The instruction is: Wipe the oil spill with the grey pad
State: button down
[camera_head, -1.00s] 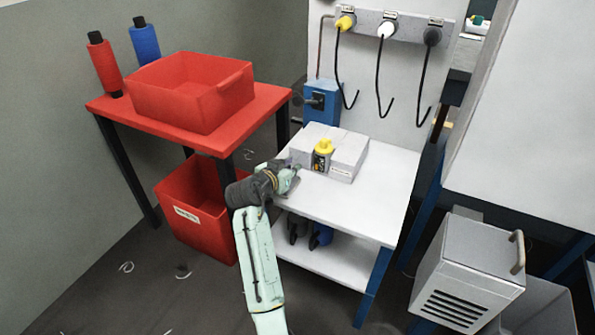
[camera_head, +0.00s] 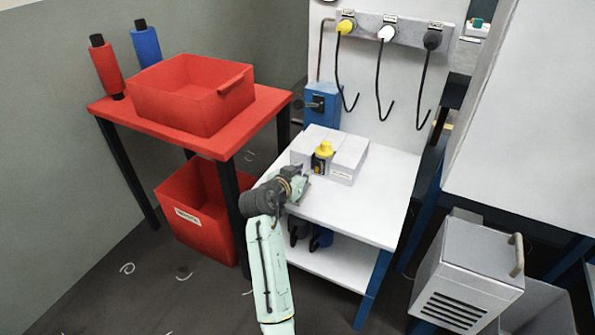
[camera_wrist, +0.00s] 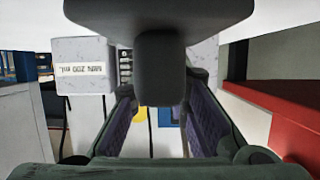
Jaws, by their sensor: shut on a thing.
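My gripper (camera_head: 299,186) is over the left part of the white bench top (camera_head: 345,208), in front of the pale boxes. In the wrist view my gripper (camera_wrist: 160,108) has its two fingers on either side of the dark handle of the grey pad (camera_wrist: 160,15). The pad is a wide, dark grey block across the top of that view. In the head view the pad is mostly hidden by the gripper, and I cannot tell whether it touches the bench. No oil spill can be made out in either view.
A yellow-capped bottle (camera_head: 322,156) stands by the pale boxes (camera_head: 345,160), close to the gripper. A red table (camera_head: 265,104) with a red crate (camera_head: 190,95) is on the left. Hooked cables hang behind the bench. The bench's front right is clear.

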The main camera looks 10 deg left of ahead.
jog(key=shift+s+d+p, duration=0.2)
jog(key=shift+d, duration=0.45)
jog(key=shift+s+d+p, duration=0.15)
jog(key=shift+s+d, duration=0.05)
jog(key=shift+d, duration=0.45)
jog(key=shift+s+d+p, duration=0.3)
jog(key=shift+s+d, duration=0.05)
jog(key=shift+d, duration=0.75)
jog(key=shift+s+d+p, duration=0.3)
jog(key=shift+s+d, duration=0.05)
jog(key=shift+d, duration=0.7)
jog(key=shift+s+d+p, duration=0.3)
jog(key=shift+s+d, duration=0.05)
jog(key=shift+d, duration=0.75)
notch_tip(320, 180, up, 6)
jog(key=p, duration=0.4)
jog(key=shift+p, duration=0.35)
notch_tip(320, 180, up, 3)
jog(key=shift+p, duration=1.2)
